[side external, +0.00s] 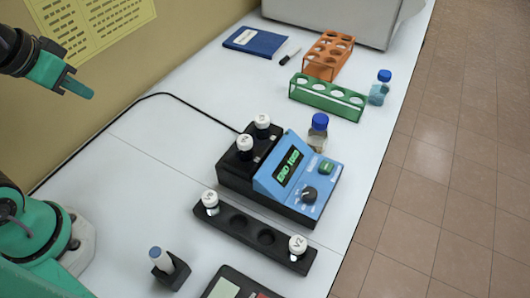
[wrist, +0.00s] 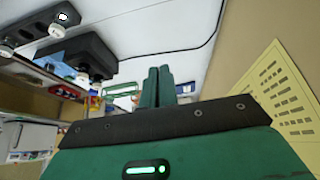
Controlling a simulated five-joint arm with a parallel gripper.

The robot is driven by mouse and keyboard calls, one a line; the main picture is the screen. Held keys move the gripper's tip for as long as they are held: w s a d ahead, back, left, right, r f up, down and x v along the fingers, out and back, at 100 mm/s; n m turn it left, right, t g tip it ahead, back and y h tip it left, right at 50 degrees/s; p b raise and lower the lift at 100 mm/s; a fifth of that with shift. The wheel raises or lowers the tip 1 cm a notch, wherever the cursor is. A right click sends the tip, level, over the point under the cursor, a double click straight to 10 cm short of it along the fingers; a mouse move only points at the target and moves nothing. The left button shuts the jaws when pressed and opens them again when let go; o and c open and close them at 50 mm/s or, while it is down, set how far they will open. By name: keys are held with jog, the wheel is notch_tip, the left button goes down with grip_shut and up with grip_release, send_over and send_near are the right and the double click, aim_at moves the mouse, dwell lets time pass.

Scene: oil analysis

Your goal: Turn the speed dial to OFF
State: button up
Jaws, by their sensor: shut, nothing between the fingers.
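The speed dial is a black round knob (side external: 309,194) on the sloped blue front panel of the machine (side external: 300,175). Which mark its pointer is on is too small to read. A lit green display on the panel shows "END" and some further characters. A green button (side external: 326,167) sits above and right of the knob. My gripper (side external: 80,90) is shut and empty, high at the upper left, far from the machine. In the wrist view its green fingers (wrist: 158,85) are together. The knob does not show clearly in the wrist view.
White-capped vials stand in the machine's black block (side external: 232,172) and in a black rack (side external: 252,232) in front. A blue-capped bottle (side external: 318,132) stands behind the panel. Green (side external: 328,98) and orange (side external: 328,55) racks are farther back. A black cable (side external: 185,105) crosses clear table at left.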

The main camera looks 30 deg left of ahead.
jog(key=o, duration=0.7)
jog(key=shift+w+d+r, duration=0.1)
jog(key=shift+o, duration=1.4)
jog(key=shift+w+d+r+m, duration=0.1)
jog(key=shift+w+m, duration=0.1)
jog(key=shift+m, duration=0.1)
jog(key=w+d+m+g+h, duration=0.1)
jog(key=w+d+m+g, duration=0.2)
jog(key=w+d+m, duration=1.2)
jog(key=d+f+m, duration=0.3)
jog(key=d, duration=0.5)
jog(key=s+d+f+m+g, duration=0.1)
jog(key=d+f+m, duration=0.3)
jog(key=d, duration=0.4)
jog(key=d+f+m+g, duration=0.1)
jog(key=d+f+m, duration=0.2)
jog(key=d, duration=0.5)
jog(key=shift+s+d+f+m+y, duration=0.3)
jog(key=shift+f+m+y, duration=0.1)
jog(key=shift+f, duration=0.1)
jog(key=shift+s+d+f+m+g, duration=0.2)
jog(key=shift+d+f+m+g, duration=0.1)
jog(key=shift+d+f, duration=0.15)
